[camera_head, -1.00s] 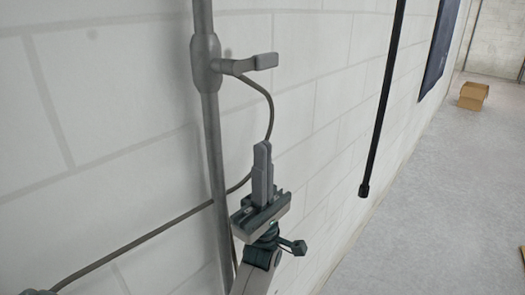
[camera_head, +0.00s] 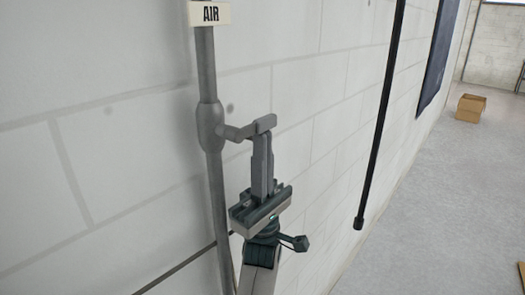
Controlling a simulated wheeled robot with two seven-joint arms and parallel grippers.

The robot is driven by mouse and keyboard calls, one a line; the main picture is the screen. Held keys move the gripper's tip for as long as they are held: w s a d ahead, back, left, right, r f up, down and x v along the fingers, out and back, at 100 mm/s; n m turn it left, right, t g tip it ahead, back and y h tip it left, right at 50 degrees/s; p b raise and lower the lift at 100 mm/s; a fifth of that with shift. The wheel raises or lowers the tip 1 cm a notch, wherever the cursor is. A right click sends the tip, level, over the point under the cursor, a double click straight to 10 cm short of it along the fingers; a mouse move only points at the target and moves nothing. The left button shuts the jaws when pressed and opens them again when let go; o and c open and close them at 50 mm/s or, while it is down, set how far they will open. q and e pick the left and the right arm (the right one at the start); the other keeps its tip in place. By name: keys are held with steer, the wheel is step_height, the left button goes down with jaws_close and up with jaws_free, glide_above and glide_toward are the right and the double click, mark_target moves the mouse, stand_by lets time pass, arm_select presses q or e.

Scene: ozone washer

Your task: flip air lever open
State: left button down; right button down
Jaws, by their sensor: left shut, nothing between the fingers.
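The air lever (camera_head: 250,129) is a grey handle that sticks out to the right from the valve bulge on a grey vertical pipe (camera_head: 207,80). A white sign reading AIR (camera_head: 210,13) is on the pipe above it. My left gripper (camera_head: 262,138) points up from below, with its fingers shut and empty. Its fingertips are at the underside of the lever's outer end. They look touching or very close; I cannot tell which. My right gripper is not in view.
The pipe runs along a white block wall (camera_head: 100,150). A black hanging pole (camera_head: 381,120) is to the right, and a dark panel (camera_head: 437,55) is farther back. A cardboard box (camera_head: 470,108) sits on the open grey floor (camera_head: 440,220).

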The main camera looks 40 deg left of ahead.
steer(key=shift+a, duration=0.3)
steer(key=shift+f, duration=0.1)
